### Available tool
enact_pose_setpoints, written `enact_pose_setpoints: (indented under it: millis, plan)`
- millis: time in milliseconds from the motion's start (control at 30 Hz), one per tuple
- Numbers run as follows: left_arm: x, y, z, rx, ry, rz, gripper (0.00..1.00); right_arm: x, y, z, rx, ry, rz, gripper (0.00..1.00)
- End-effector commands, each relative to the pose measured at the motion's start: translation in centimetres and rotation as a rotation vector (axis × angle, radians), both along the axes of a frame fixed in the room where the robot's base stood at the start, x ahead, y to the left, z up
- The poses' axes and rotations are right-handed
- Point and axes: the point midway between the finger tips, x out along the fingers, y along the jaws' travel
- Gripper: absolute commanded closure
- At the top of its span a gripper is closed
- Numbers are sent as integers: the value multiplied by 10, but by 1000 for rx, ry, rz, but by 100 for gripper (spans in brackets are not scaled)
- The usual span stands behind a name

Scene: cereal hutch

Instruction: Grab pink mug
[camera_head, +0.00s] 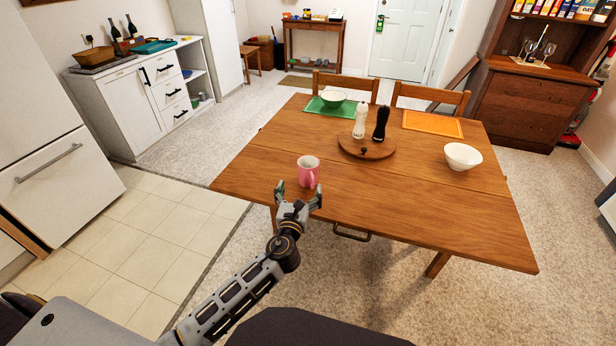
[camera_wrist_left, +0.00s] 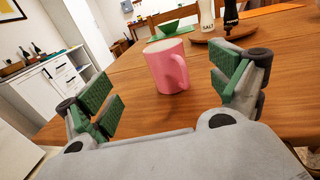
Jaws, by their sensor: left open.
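The pink mug (camera_head: 308,174) stands upright on the wooden table near its front left edge, with its handle toward me. My left gripper (camera_head: 298,191) is open just in front of the mug, at the table's near edge. In the left wrist view the mug (camera_wrist_left: 168,66) shows between and beyond the two green-padded fingers of my left gripper (camera_wrist_left: 165,92), apart from both. Its handle points to the right there. My right gripper is not in view.
A round wooden board (camera_head: 367,149) with white and black shakers stands mid-table (camera_head: 440,212). A white bowl (camera_head: 462,156) is at the right. Another bowl (camera_head: 333,98) sits on a green mat at the back; an orange mat (camera_head: 432,124) lies beside it. Space around the mug is clear.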

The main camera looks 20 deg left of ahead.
Motion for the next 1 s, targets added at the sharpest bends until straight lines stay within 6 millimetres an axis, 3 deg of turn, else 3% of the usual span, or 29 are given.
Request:
enact_pose_setpoints:
  millis: [467,1000]
  plan:
    - [2,0,0,2,-1,0,7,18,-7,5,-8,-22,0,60]
    - [47,6,0,2,-1,1,7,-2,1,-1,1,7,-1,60]
